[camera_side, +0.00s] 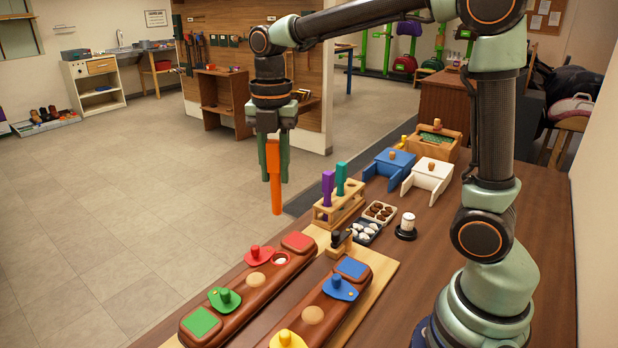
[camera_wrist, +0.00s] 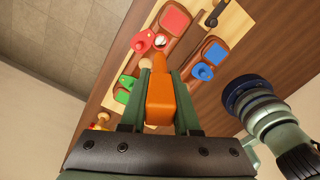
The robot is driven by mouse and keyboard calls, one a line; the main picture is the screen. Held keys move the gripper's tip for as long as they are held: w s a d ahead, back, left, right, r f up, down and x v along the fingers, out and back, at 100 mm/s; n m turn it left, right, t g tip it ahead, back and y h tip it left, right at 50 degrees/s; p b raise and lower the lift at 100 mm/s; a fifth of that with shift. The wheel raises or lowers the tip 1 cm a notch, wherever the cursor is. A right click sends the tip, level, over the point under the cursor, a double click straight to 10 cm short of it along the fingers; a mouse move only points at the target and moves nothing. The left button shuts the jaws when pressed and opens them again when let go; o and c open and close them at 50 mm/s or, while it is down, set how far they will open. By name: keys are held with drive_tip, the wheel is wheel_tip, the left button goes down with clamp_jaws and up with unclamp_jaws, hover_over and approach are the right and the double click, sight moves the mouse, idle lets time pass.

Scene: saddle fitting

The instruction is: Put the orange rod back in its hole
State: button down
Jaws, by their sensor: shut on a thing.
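The orange rod (camera_side: 275,192) hangs upright in my gripper (camera_side: 276,178), which is shut on its thicker upper part. The rod's lower end points down, in the air left of and above the wooden rack (camera_side: 350,213). In the wrist view the orange rod (camera_wrist: 160,103) sits between both fingers of my gripper (camera_wrist: 159,80). The rack holds a purple rod (camera_side: 327,187) and a teal rod (camera_side: 341,178), both upright. I cannot clearly make out an empty hole in the rack. The rack does not show in the wrist view.
Long brown blocks with colored squares and knobbed lids (camera_side: 226,300) stand in front of the rack. Right of it are small trays (camera_side: 380,212) and a white-and-black jar (camera_side: 407,225). Blue and white boxes (camera_side: 428,178) stand behind. Bare table lies at right (camera_side: 535,215).

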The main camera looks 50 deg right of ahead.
drive_tip(key=r, duration=0.3)
drive_tip(key=d+r, duration=0.1)
drive_tip(key=r, duration=0.1)
drive_tip(key=shift+w, duration=0.3)
drive_tip(key=w+d+r+m, duration=0.1)
drive_tip(key=w+d+m, duration=0.35)
drive_tip(key=d, duration=0.95)
drive_tip(key=s+d+f+m, duration=0.1)
drive_tip(key=s+d, duration=0.1)
drive_tip(key=d, duration=1.9)
wheel_tip(320, 180, down, 15)
drive_tip(key=shift+a, duration=0.3)
drive_tip(key=shift+f, duration=0.15)
drive_tip(key=shift+f, duration=2.95)
